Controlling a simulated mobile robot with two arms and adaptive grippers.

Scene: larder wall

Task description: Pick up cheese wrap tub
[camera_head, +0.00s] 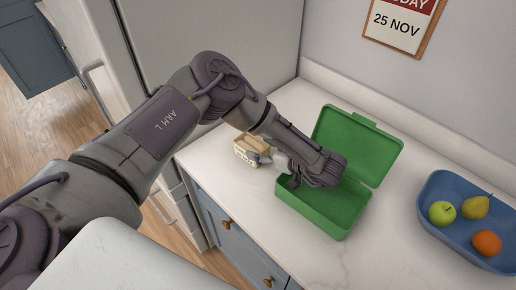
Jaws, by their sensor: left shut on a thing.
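The cheese wrap tub (246,153) looks like a small pale yellow container with a light label. It is at the counter's left part, left of the open green lunch box. My left gripper (268,157) reaches over from the lunch box side, its fingers pointing left. It is shut on the tub's right side, and the fingers hide that part of the tub. I cannot tell whether the tub touches the counter. My right gripper is not in view.
The green lunch box (325,205) stands open with its lid (358,143) raised, close beside my left gripper. A blue bowl (433,222) with an apple, a pear and an orange is at the right. White counter (385,255) is clear between them. A wall calendar (400,22) hangs behind.

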